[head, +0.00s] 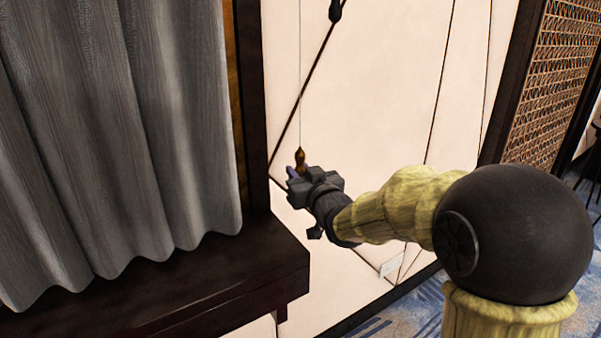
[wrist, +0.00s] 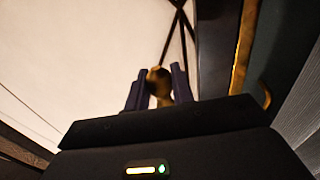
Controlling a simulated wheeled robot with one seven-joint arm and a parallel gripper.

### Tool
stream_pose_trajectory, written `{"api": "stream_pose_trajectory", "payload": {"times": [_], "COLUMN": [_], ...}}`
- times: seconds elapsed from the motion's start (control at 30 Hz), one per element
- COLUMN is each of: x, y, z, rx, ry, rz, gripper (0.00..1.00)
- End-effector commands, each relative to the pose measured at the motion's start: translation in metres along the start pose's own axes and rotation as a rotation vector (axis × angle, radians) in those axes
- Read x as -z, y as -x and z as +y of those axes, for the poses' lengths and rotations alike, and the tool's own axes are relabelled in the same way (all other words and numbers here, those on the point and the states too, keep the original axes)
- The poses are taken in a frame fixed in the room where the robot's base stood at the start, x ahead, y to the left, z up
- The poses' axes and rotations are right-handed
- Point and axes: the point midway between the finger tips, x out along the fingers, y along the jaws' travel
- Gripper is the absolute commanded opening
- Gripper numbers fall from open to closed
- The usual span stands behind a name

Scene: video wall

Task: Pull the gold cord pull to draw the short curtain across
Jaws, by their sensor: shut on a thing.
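The gold cord pull (head: 300,157) hangs on a thin cord (head: 299,80) in front of the pale wall, right of the window frame. My gripper (head: 297,171) is shut on the pull, with the pull's tip showing above the fingers. In the wrist view the gold pull (wrist: 158,82) sits between the two dark fingers of my gripper (wrist: 158,90). The short grey curtain (head: 120,130) hangs in folds at the left in the head view, and its right edge reaches close to the dark frame. A grey strip of it (wrist: 298,105) may show at the right of the wrist view.
A dark wooden sill (head: 200,285) juts out below the curtain, left of my gripper. A lattice panel (head: 555,80) stands at the right. The pale wall (head: 390,90) around the cord is mostly clear.

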Motion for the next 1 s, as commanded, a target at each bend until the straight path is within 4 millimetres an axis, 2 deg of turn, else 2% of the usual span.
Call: {"api": "stream_pose_trajectory", "payload": {"times": [0.33, 0.37, 0.43, 0.47, 0.77, 0.87, 1.0], "x": [-0.002, -0.002, -0.002, -0.002, -0.001, 0.0, 0.0], "y": [0.0, 0.0, 0.0, 0.0, 0.001, 0.006, 0.024], "z": [0.0, 0.0, 0.0, 0.0, 0.0, 0.0, 0.001], "rx": [0.0, 0.0, 0.0, 0.0, 0.0, -0.001, -0.002], "ry": [0.0, 0.0, 0.0, 0.0, 0.0, 0.001, 0.002], "rz": [-0.004, -0.004, -0.003, -0.003, -0.001, -0.001, 0.0], "gripper": [0.0, 0.28, 0.42, 0.45, 0.45, 0.45, 0.45]}}
